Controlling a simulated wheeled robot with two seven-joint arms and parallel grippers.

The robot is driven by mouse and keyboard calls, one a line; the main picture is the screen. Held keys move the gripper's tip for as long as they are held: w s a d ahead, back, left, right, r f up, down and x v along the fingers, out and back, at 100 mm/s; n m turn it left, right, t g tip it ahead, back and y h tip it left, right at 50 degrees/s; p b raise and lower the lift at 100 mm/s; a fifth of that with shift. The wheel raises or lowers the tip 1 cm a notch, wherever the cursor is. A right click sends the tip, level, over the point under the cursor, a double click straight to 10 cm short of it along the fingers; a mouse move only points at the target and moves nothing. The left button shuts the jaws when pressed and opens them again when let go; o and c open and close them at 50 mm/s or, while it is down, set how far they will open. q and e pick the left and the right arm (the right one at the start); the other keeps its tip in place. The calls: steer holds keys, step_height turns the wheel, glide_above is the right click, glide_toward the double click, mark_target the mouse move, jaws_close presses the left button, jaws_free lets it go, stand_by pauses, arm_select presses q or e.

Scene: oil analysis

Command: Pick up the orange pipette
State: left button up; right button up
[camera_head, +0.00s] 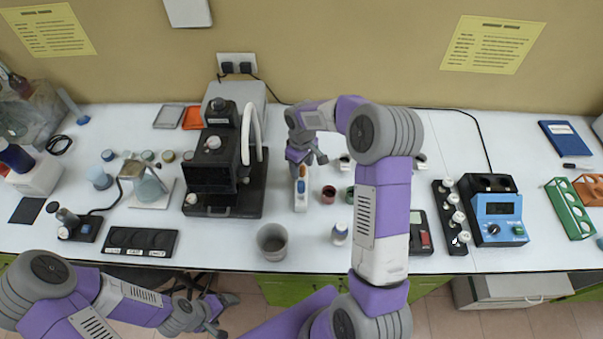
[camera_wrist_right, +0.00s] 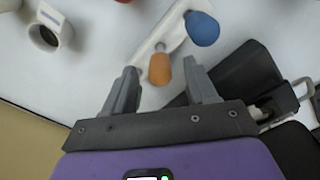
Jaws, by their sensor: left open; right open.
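The orange pipette (camera_wrist_right: 159,68) stands in a white holder (camera_wrist_right: 170,30) next to a blue pipette (camera_wrist_right: 202,28). In the head view the orange top (camera_head: 302,172) is on the wall side of the holder, with the blue top (camera_head: 300,186) nearer the front edge. My right gripper (camera_head: 306,157) is open just behind the holder. In the right wrist view its fingers (camera_wrist_right: 162,75) are spread to either side of the orange top, with no visible contact. My left gripper (camera_head: 220,313) is open and empty, low in front of the table edge.
A black microscope-like device (camera_head: 213,165) stands left of the holder. A grey beaker (camera_head: 272,241) is in front, and small red (camera_head: 328,194) and white (camera_head: 339,233) containers are to its right.

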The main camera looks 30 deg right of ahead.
mark_target(302, 178)
step_height(302, 178, down, 2)
steer(key=shift+f, duration=0.25)
steer(key=c, duration=0.7)
steer(key=shift+o, duration=0.2)
